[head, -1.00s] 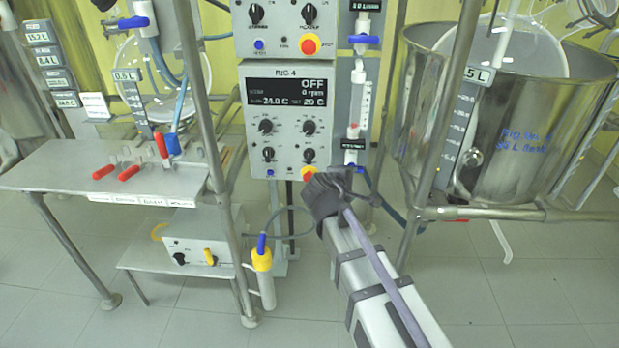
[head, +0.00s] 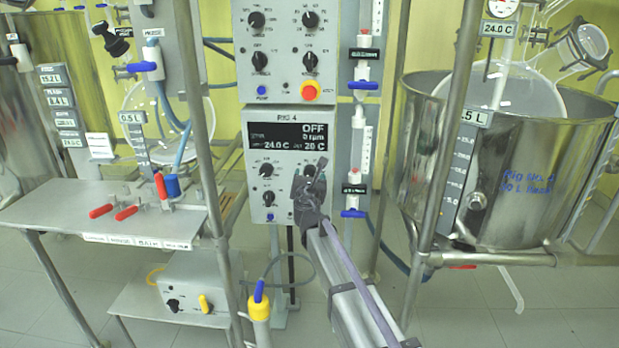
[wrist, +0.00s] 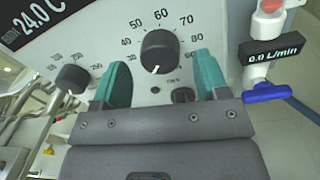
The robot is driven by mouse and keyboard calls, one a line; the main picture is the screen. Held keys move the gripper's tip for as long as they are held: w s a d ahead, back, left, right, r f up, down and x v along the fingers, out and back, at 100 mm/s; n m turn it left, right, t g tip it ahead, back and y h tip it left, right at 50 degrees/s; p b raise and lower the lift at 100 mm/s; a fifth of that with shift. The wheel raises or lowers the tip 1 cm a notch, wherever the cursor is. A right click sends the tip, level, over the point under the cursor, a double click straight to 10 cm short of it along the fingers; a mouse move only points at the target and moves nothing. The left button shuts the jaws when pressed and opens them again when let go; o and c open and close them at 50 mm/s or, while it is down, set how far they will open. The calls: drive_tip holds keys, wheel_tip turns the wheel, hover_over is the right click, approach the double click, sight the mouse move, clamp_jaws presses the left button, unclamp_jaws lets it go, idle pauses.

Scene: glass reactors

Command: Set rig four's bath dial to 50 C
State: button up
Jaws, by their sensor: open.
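Rig four's control box (head: 258,185) reads OFF, 0 rpm, 24.0 C and set 20 C on its dark display (head: 290,135). Its bath dial (wrist: 160,52) is a round black knob with a scale on which 40, 50, 60, 70 and 80 are readable. The knob's white pointer mark is at its lower edge, slightly left, away from the 50. My gripper (head: 312,188) covers most of this dial in the head view. In the wrist view my gripper (wrist: 162,66) is open, its teal fingers left and right of the knob with gaps on both sides.
Another black knob (wrist: 72,79) is left of the bath dial. A flow readout (wrist: 273,52) and blue-handled valve (wrist: 267,93) stand close on the right. A steel vessel (head: 545,165) and frame posts are farther right; a metal bench (head: 70,205) is left.

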drive_tip(key=shift+w, duration=0.65)
drive_tip(key=shift+c, duration=0.2)
drive_tip(key=c, duration=0.9)
drive_tip(key=shift+s, duration=0.1)
drive_tip(key=shift+m, duration=0.3)
